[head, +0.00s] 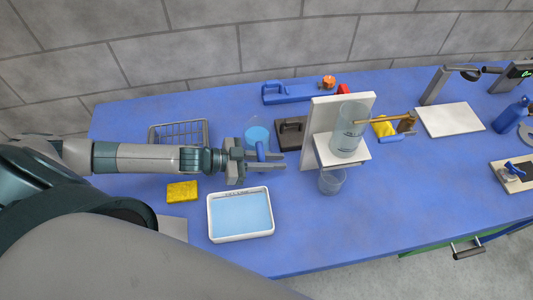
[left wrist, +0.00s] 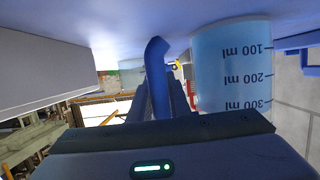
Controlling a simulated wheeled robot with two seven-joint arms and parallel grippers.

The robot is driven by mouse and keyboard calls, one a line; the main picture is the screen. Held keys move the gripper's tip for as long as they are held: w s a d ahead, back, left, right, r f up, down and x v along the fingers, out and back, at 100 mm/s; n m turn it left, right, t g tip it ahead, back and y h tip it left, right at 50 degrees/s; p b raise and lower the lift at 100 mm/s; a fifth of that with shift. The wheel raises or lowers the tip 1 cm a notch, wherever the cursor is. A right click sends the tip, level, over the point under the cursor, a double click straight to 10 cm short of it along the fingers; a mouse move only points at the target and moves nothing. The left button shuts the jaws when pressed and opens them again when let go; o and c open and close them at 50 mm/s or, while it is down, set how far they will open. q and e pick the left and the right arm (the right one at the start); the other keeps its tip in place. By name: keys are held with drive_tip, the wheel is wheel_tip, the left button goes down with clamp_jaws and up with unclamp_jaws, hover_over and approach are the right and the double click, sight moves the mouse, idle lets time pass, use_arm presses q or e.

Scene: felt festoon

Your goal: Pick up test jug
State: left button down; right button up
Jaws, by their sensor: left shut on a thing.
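The test jug (head: 257,135) is a clear vessel with blue liquid and stands upright behind my left gripper in the head view. In the left wrist view the jug (left wrist: 232,65) shows upside down at the right, with ml marks on its wall. Its blue handle (left wrist: 157,80) runs between the fingers. My left gripper (head: 266,160) is shut on this handle, with the fingers pointing right. Part of the jug is hidden by the gripper in the head view. I cannot tell whether its base touches the table. My right gripper is not in view.
A white tray of blue liquid (head: 240,237) lies in front of my gripper. A wire basket (head: 178,132) and yellow sponge (head: 182,191) are left. A white stand (head: 310,150) with a large beaker (head: 347,132) and a small clear cup (head: 332,182) is right. The front right table (head: 410,210) is clear.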

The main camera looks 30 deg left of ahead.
use_arm(q)
drive_tip(key=shift+r, duration=0.2)
wheel_tip(320, 180, up, 10)
drive_tip(key=b, duration=0.2)
drive_tip(key=shift+b, duration=0.4)
drive_tip(key=shift+f, duration=0.25)
idle(0.8)
